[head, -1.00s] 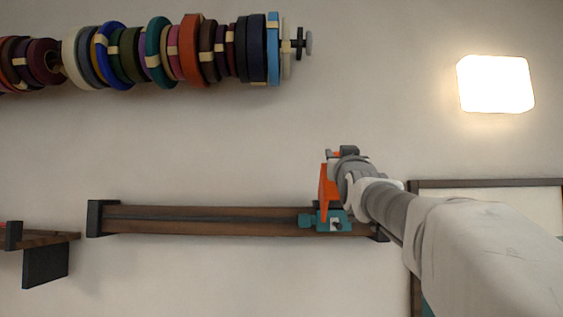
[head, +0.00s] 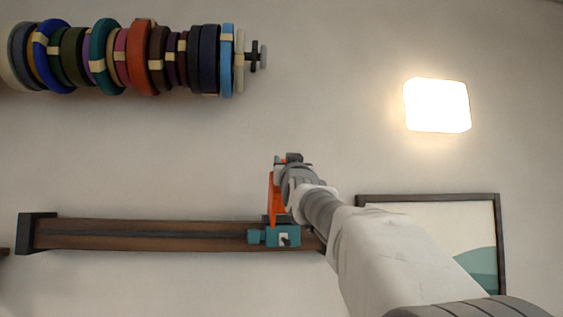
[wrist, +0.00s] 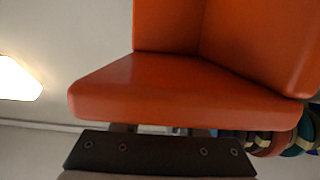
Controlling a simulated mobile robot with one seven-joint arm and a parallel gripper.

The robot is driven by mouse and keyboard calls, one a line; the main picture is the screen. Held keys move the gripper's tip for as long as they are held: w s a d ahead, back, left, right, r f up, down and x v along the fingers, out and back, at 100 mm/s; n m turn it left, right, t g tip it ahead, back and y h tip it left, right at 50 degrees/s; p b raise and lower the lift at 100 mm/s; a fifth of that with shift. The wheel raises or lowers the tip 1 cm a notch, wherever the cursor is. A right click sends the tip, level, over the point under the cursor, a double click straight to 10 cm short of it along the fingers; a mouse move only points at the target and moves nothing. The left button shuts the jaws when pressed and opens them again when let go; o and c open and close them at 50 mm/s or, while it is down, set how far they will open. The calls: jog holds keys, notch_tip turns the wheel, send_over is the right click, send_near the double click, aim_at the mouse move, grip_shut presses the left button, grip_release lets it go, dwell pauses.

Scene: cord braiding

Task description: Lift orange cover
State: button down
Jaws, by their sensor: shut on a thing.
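The orange cover (head: 273,197) stands upright just above the teal block (head: 283,237) at the right end of the wooden rail. I cannot tell whether its lower end still touches the block. My gripper (head: 286,168) is shut on the cover's upper part, on its right side in the head view. In the wrist view the cover (wrist: 185,90) fills the upper middle and right, with a flat flange above the dark gripper body. My gripper (wrist: 160,130) shows there only as short finger parts below the flange; the fingertips are hidden behind it.
The wooden rail (head: 140,235) runs along the wall with a dark bracket (head: 37,233) at its left end. Rolls of coloured tape or cord (head: 145,58) hang on a rod above. A lit lamp (head: 437,105) and a framed picture (head: 428,205) are at right. The wall between is clear.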

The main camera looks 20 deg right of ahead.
jog(key=shift+w+f, duration=0.1)
jog(key=shift+f, duration=0.05)
jog(key=shift+c, duration=2.4)
grip_release()
jog(key=shift+w, duration=0.2)
jog(key=shift+s, duration=0.1)
jog(key=shift+s, duration=0.1)
